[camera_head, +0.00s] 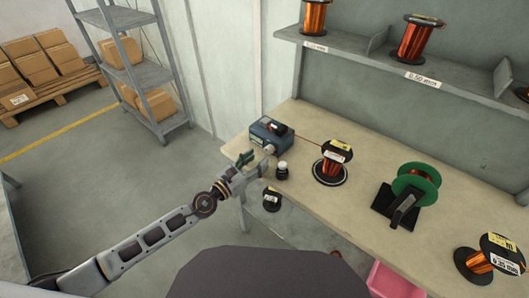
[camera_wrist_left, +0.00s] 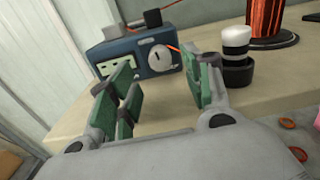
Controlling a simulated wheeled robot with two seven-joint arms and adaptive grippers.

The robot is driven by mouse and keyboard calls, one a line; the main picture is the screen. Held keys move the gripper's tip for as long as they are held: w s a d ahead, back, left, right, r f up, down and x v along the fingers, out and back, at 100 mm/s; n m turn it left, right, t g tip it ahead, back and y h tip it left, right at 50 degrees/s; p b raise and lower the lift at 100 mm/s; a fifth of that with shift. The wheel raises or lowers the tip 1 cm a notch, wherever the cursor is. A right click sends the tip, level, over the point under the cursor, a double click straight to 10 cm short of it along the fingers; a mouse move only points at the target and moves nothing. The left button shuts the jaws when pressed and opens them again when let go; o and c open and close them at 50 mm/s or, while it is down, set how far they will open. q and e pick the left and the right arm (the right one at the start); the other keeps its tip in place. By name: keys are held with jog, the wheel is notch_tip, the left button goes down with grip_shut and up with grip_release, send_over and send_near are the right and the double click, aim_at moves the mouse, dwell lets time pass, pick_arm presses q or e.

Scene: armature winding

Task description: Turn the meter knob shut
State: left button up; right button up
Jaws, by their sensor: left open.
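The meter (camera_head: 269,131) is a small blue-grey box at the far left end of the workbench. In the left wrist view the meter (camera_wrist_left: 138,52) shows a light display at its left and a round white knob (camera_wrist_left: 160,58) with a dark slot mark at its right. My left gripper (camera_head: 252,163) is at the bench's left edge, just in front of the meter. In the left wrist view its green-padded fingers (camera_wrist_left: 165,92) are spread apart with nothing between them, short of the knob and not touching it. My right gripper is not in view.
A black jar with a white lid (camera_wrist_left: 236,50) stands right of the meter, close to my left gripper's right finger.

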aim_at(267, 152)
pick_arm(q)
jog(key=shift+p+x, duration=0.45)
jog(key=shift+x, duration=1.7)
jog(key=shift+w+d, duration=0.2)
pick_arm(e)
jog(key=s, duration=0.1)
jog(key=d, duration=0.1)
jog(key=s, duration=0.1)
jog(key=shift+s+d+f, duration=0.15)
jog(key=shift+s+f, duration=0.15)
pick_arm(q)
jog(key=shift+c, duration=0.4)
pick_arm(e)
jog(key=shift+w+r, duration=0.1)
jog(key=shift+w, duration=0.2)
pick_arm(q)
jog(key=c, duration=1)
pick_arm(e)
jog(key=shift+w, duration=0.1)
